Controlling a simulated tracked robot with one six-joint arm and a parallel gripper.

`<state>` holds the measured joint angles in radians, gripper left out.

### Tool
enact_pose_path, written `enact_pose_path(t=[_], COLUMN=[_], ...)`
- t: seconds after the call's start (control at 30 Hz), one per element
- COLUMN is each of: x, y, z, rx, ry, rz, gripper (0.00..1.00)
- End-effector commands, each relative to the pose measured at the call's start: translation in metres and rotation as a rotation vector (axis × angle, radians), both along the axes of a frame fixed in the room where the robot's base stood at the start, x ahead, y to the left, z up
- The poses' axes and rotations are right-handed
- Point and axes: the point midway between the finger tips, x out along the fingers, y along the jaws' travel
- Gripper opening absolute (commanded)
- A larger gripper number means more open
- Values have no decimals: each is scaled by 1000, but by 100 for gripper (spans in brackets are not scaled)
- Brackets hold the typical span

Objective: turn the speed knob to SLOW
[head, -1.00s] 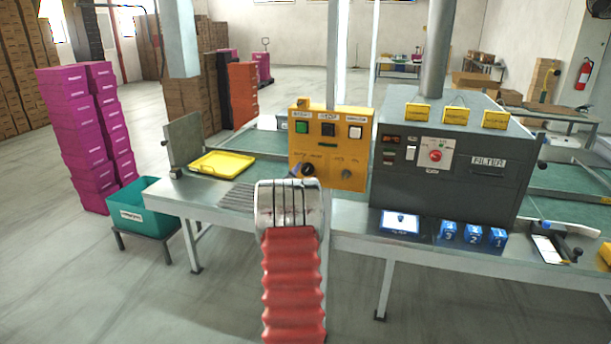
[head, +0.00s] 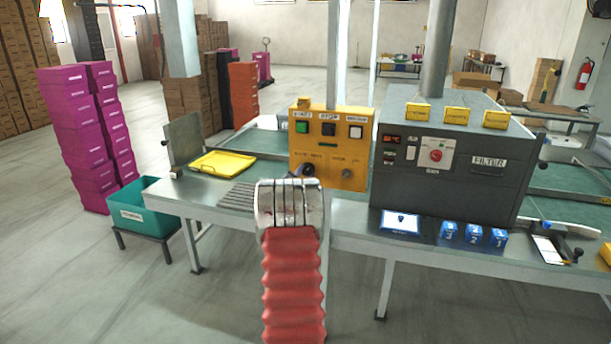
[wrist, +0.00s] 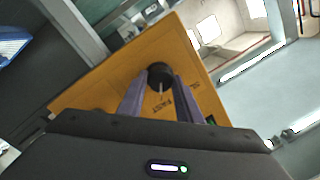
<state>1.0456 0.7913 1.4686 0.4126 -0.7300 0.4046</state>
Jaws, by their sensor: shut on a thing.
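The speed knob (wrist: 160,76) is a round black knob with a pale pointer line on the yellow control panel (wrist: 120,72). In the wrist view my gripper (wrist: 162,88) has its two fingers closed on either side of the knob. The pointer line runs down the picture, toward the side with the printed word that looks like FAST. In the head view the yellow panel (head: 300,150) stands on the bench, and the dark knob (head: 308,170) shows at its lower left, just above my arm. My fingertips are hidden there by my arm.
The panel also carries green, black and white buttons (head: 329,129) and a smaller knob (head: 346,173). The grey filter machine (head: 460,160) stands right of it. A yellow tray (head: 222,162) lies to the left on the bench. Blue numbered boxes (head: 473,236) stand at the front right.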

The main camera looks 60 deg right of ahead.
Motion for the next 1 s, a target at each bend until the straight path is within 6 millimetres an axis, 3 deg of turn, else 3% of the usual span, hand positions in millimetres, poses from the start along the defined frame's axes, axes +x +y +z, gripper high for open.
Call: enact_pose_path(t=[0.37, 1.0], x=[0, 3], y=[1, 2], z=[0, 2], rx=[-28, -119], ry=[196, 763], rz=[0, 3], gripper=[9, 9])
